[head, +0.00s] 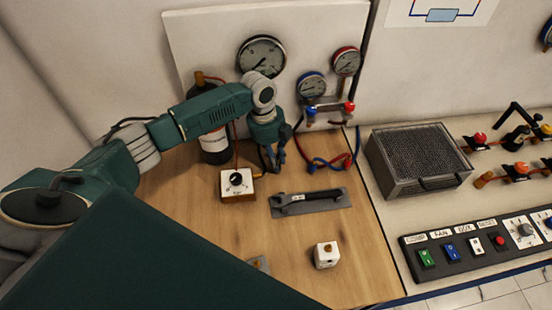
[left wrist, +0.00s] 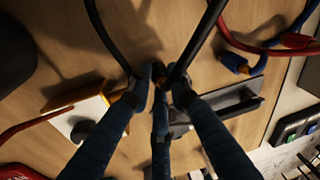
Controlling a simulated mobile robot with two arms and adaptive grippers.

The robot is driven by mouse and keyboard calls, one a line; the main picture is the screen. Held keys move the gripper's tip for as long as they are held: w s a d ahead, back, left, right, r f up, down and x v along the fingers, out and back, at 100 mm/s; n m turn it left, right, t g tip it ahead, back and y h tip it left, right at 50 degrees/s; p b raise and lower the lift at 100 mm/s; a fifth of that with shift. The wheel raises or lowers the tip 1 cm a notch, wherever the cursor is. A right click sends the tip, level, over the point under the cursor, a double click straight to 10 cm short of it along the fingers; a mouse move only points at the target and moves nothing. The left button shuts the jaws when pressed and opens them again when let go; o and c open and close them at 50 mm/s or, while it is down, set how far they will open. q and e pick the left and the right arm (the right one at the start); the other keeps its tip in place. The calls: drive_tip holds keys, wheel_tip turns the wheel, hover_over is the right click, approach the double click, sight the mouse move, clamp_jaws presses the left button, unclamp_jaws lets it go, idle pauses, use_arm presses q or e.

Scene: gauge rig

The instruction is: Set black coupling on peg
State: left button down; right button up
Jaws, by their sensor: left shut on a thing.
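My left gripper (head: 277,162) hangs over the wooden board, right of the white box with a black dial (head: 237,183). Its fingers (left wrist: 161,78) are closed together in the left wrist view. They are shut on the end of a black hose (left wrist: 186,48), where the black coupling seems to be; the fingers hide most of it. An orange-brown fitting (left wrist: 136,95) shows beside the left finger. I cannot tell which thing is the peg. My right gripper is not in view.
A grey plate with a black bar (head: 312,201) lies in front of my gripper. Red and blue hoses (head: 335,163) lie to the right. A black bottle (head: 214,148) stands left. A mesh-topped box (head: 418,158) and a switch panel (head: 480,243) are further right.

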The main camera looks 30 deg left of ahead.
use_arm(q)
drive_tip(key=c, duration=1.8)
unclamp_jaws()
drive_tip(key=shift+o, duration=0.4)
drive_tip(key=o, duration=0.5)
drive_tip(key=r, duration=0.4)
drive_tip(key=a+r, duration=0.1)
drive_tip(key=r, duration=0.3)
drive_tip(key=a+r, duration=0.1)
drive_tip(key=r, duration=0.2)
drive_tip(key=shift+s+r, duration=0.25)
drive_tip(key=shift+r, duration=0.15)
